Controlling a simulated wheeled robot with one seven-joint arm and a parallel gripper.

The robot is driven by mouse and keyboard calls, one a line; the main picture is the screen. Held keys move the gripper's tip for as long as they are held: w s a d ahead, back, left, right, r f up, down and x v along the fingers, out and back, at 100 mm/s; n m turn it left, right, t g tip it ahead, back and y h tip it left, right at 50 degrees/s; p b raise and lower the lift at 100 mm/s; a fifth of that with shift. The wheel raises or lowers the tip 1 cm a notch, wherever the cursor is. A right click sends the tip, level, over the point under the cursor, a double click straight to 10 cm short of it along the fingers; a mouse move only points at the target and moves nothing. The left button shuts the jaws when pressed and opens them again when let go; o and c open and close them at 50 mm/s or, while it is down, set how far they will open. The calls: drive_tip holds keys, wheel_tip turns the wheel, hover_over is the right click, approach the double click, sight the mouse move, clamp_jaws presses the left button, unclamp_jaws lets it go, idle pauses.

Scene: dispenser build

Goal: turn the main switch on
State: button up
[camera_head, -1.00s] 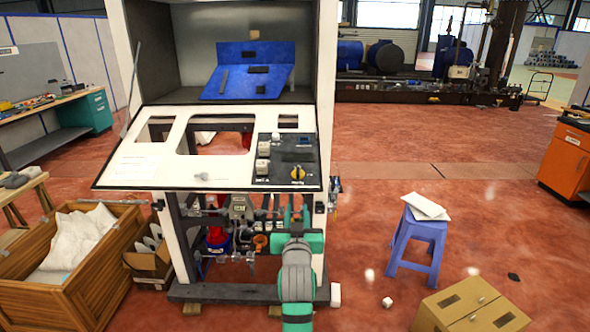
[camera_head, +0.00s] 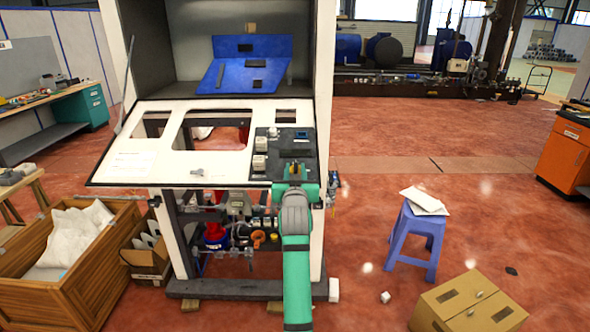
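The black control panel (camera_head: 282,154) sits at the right end of the white sloping front of the dispenser cabinet. It carries pale switch blocks (camera_head: 259,162) on its left and a small bluish display (camera_head: 302,136) at its top right. My gripper (camera_head: 293,179) is at the panel's lower edge, where the yellow knob showed earlier. That knob, which looks like the main switch, is now hidden behind my gripper and wrist. I cannot tell its position or whether my gripper touches it. The fingers are too small and hidden to read.
The white front (camera_head: 215,165) has cut-out openings, with pipes and valves below it. A blue stool (camera_head: 419,234) with papers and a cardboard box (camera_head: 469,310) stand at the right. A wooden crate (camera_head: 95,262) stands at the left. Open red floor lies behind the stool.

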drive_tip(key=shift+w+d, duration=0.1)
drive_tip(key=shift+w, duration=0.6)
drive_tip(key=shift+c, duration=0.7)
drive_tip(key=shift+w, duration=0.1)
clamp_jaws()
drive_tip(key=shift+d, duration=0.2)
drive_tip(key=shift+a+f+m+h, duration=0.15)
drive_tip(key=shift+a+m+h, duration=0.3)
drive_tip(key=shift+m+h, duration=0.6)
drive_tip(key=m+h, duration=0.2)
drive_tip(key=h, duration=0.1)
drive_tip(key=shift+a+g, duration=0.3)
drive_tip(key=shift+g, duration=0.1)
drive_tip(key=m+g+h, duration=0.2)
drive_tip(key=m+h, duration=0.2)
drive_tip(key=m, duration=0.1)
drive_tip(key=shift+g, duration=0.4)
drive_tip(key=shift+w+r+m+g+h, duration=0.1)
drive_tip(key=shift+r+m+g+h, duration=0.05)
drive_tip(key=shift+m+g+h, duration=0.7)
drive_tip(key=shift+w+r+m+g+h, duration=0.1)
drive_tip(key=shift+m+g+h, duration=0.5)
drive_tip(key=shift+m, duration=0.3)
drive_tip(key=shift+a+m+g, duration=0.1)
drive_tip(key=shift+m+g, duration=0.2)
drive_tip(key=shift+g, duration=0.05)
